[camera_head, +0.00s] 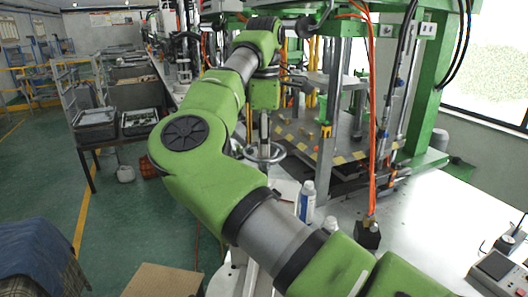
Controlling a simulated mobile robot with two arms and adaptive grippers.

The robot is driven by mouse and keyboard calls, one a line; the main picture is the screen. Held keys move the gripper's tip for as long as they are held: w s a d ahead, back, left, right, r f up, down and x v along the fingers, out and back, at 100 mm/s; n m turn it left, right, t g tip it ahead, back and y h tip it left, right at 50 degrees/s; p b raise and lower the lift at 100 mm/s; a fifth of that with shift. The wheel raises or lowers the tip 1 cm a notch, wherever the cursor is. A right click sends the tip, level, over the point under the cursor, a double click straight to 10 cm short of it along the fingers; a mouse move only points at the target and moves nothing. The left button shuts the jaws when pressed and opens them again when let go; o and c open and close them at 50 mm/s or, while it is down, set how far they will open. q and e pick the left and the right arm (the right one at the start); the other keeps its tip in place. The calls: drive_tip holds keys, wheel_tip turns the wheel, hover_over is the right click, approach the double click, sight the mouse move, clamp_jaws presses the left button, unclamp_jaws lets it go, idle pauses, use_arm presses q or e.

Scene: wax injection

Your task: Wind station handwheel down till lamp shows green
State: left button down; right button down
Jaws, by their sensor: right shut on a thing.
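The handwheel (279,154) is a pale grey ring lying roughly level beside the green-framed station, near the picture's middle. My right arm reaches in from the bottom right, bends at the left and ends above the wheel. My right gripper (264,136) points down at the wheel's middle and is shut on the handwheel; its fingertips are small and hard to make out. The arm hides part of the wheel's near left side. I cannot pick out a lit lamp in this view. My left gripper is not in view.
White bottles (307,203) stand on the pale worktop (420,235) just right of my forearm. A meter box (497,270) lies at the bottom right. The station's press plates (345,150) and orange hoses are right of the wheel. A cardboard box (162,282) is at bottom left.

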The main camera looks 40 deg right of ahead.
drive_tip(key=n+b, duration=0.1)
drive_tip(key=n, duration=0.3)
drive_tip(key=shift+n, duration=0.3)
drive_tip(key=n+b, duration=0.1)
drive_tip(key=n, duration=0.3)
drive_tip(key=shift+r+n, duration=0.1)
drive_tip(key=shift+n, duration=0.2)
drive_tip(key=n+b, duration=0.1)
drive_tip(key=n, duration=0.3)
drive_tip(key=shift+d+n, duration=0.1)
drive_tip(key=shift+n, duration=0.2)
drive_tip(key=n+b, duration=0.1)
drive_tip(key=n, duration=0.3)
drive_tip(key=n+b, duration=0.1)
drive_tip(key=n, duration=0.4)
drive_tip(key=n+b, duration=0.1)
drive_tip(key=n, duration=0.3)
drive_tip(key=shift+n+b, duration=0.3)
drive_tip(key=n+b, duration=0.1)
drive_tip(key=n, duration=0.3)
drive_tip(key=shift+n+b, duration=0.55)
drive_tip(key=shift+n, duration=1.35)
